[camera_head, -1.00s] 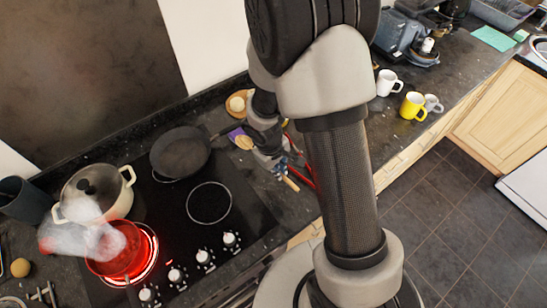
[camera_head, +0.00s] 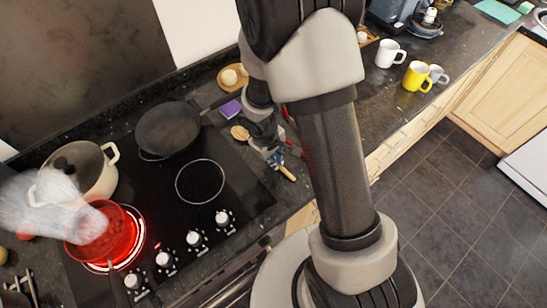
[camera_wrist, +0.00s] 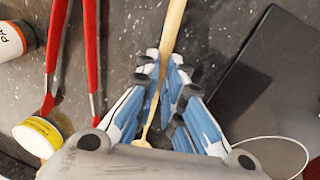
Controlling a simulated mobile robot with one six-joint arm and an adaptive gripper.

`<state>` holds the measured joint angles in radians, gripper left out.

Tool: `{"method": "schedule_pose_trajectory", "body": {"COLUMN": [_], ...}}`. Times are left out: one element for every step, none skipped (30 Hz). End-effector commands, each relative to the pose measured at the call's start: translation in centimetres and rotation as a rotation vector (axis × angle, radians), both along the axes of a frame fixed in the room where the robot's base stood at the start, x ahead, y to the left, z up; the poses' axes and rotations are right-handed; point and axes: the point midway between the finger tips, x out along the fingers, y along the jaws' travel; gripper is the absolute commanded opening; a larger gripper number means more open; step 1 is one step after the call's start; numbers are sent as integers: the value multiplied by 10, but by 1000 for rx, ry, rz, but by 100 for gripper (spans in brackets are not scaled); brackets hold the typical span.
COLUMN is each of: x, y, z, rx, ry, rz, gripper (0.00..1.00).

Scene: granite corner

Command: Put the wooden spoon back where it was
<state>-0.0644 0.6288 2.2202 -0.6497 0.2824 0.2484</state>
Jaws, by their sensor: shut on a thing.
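The wooden spoon is held by my gripper (camera_head: 277,160). In the head view its pale bowl (camera_head: 240,132) shows on the far side of the gripper and its handle end (camera_head: 288,174) on the near side. In the wrist view the spoon's handle (camera_wrist: 173,25) runs from the top edge down between the blue-and-white fingers of my gripper (camera_wrist: 165,65), which are shut on it. The bowl is mostly hidden behind the gripper body there. The spoon is over the dark counter (camera_head: 248,212), right of the hob; I cannot tell its height.
Red tongs (camera_wrist: 92,60) and jars (camera_wrist: 38,137) lie left of the gripper in the wrist view. A black pan (camera_head: 168,129), a cream pot (camera_head: 92,172) and a steaming red pot (camera_head: 110,240) on a glowing ring stand on the hob.

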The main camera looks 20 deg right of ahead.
Motion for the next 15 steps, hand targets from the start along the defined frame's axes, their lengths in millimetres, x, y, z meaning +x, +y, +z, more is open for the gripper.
{"method": "schedule_pose_trajectory", "body": {"x": [0, 0, 0, 0, 0, 0, 0, 0, 0, 0, 0, 0, 0, 0, 0], "y": [0, 0, 0, 0, 0, 0, 0, 0, 0, 0, 0, 0, 0, 0, 0], "z": [1, 1, 1, 1, 1, 1, 1, 1, 1, 1, 1, 1, 1, 1, 1], "rx": [0, 0, 0, 0, 0, 0, 0, 0, 0, 0, 0, 0, 0, 0, 0], "ry": [0, 0, 0, 0, 0, 0, 0, 0, 0, 0, 0, 0, 0, 0, 0], "rz": [0, 0, 0, 0, 0, 0, 0, 0, 0, 0, 0, 0, 0, 0, 0], "gripper": [0, 0, 0, 0, 9, 12, 14, 16, 19, 21, 23, 25, 27, 29, 32]}}
